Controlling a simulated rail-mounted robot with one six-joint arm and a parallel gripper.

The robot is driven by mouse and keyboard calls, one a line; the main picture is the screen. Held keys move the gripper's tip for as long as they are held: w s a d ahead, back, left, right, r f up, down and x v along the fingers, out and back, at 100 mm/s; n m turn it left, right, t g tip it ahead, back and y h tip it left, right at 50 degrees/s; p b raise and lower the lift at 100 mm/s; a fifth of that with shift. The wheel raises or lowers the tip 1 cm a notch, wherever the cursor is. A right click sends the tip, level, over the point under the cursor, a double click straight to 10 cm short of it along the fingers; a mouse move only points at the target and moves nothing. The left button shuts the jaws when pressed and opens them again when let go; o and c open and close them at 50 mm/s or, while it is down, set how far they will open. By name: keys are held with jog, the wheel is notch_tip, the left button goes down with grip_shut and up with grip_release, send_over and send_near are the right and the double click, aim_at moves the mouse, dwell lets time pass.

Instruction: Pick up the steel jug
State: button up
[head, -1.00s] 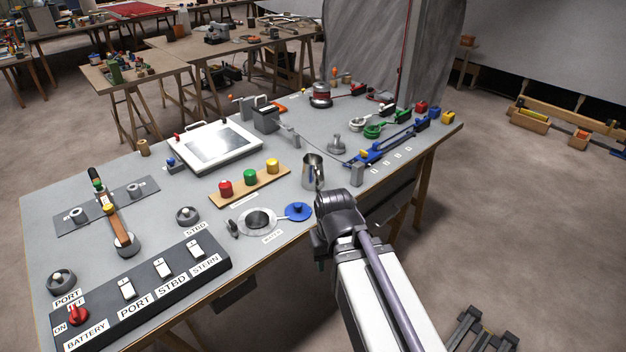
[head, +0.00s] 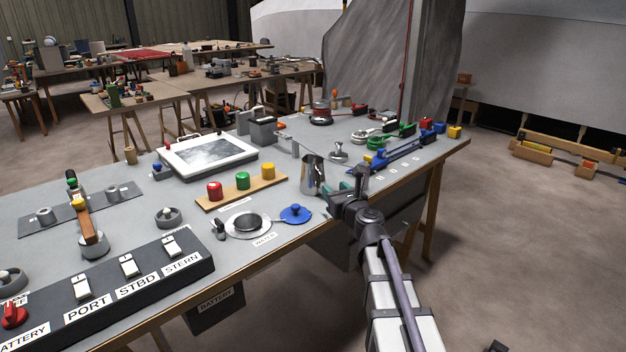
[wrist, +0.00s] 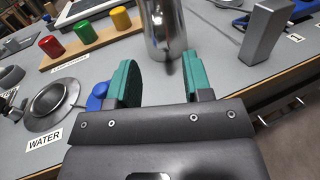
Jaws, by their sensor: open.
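The steel jug (head: 312,174) stands upright on the grey bench near its front edge, right of the three coloured knobs. In the wrist view the shiny jug (wrist: 163,28) rises just beyond the fingers, its top out of frame. My gripper (head: 345,186) is just to the right of the jug in the head view. In the wrist view my gripper (wrist: 158,82) has its two green finger pads apart with nothing between them. The jug lies ahead of the gap between the pads, roughly in line with it.
A grey upright block (wrist: 265,35) stands right of the jug. The water filler (head: 246,223) and its blue cap (head: 295,213) lie to the left. A board with red, green and yellow knobs (head: 241,190) is behind them. Free floor lies right of the bench.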

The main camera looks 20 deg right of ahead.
aim_at(323, 179)
jog(key=w, duration=0.5)
jog(key=w+a, duration=0.1)
jog(key=w, duration=0.2)
jog(key=shift+w+a+f, duration=0.1)
jog(key=shift+w, duration=0.05)
jog(key=shift+c, duration=0.3)
grip_shut()
